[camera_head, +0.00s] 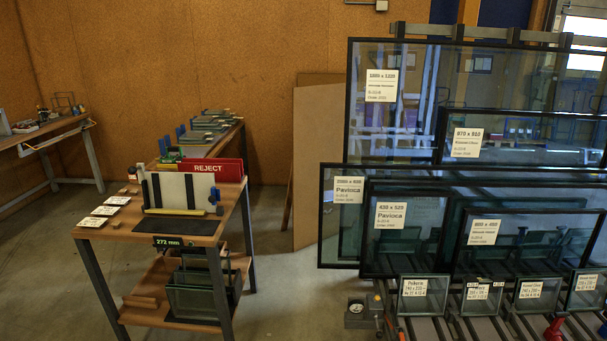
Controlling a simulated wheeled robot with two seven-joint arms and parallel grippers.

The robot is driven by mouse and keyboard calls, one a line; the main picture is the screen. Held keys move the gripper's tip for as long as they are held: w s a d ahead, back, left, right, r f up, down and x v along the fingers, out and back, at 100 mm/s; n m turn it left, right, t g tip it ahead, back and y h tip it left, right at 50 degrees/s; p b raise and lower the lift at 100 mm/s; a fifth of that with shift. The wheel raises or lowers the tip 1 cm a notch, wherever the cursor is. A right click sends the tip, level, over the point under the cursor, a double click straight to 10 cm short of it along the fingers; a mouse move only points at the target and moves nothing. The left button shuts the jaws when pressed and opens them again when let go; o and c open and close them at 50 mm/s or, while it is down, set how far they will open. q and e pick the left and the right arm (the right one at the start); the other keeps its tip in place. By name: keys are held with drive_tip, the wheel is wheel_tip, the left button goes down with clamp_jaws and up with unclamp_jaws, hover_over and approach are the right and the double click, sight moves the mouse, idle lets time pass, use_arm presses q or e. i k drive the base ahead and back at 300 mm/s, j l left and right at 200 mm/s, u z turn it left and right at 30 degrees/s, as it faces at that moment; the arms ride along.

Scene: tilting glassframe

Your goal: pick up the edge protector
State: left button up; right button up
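No part labelled as an edge protector can be made out for certain. On the near workbench (120,226) at left, a pale upright panel (173,188) carries dark upright strips (190,191). A yellow bar (174,212) lies along its foot, and a small dark blue piece (214,196) stands at its right end. Whether any of these is the edge protector I cannot tell. Neither of my grippers is in view.
Framed glass panes (420,120) lean on a rack at right. A red REJECT sign (211,169) stands behind the pale panel. White cards (105,211) lie on the bench's left side. The floor (290,290) between bench and rack is clear.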

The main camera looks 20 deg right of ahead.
sight(472, 282)
drive_tip(key=l+z, duration=0.1)
drive_tip(key=z, duration=0.3)
drive_tip(key=l+z, duration=0.1)
drive_tip(key=z, duration=0.3)
drive_tip(key=i+z, duration=0.1)
drive_tip(key=z, duration=0.35)
drive_tip(key=i+l+z, duration=0.1)
drive_tip(key=z, duration=0.3)
drive_tip(key=i+l+u, duration=0.15)
drive_tip(key=u, duration=0.3)
drive_tip(key=i+l+u, duration=0.25)
drive_tip(key=u, duration=0.2)
drive_tip(key=i+l+u, duration=0.15)
drive_tip(key=l+u, duration=0.15)
drive_tip(key=u, duration=0.15)
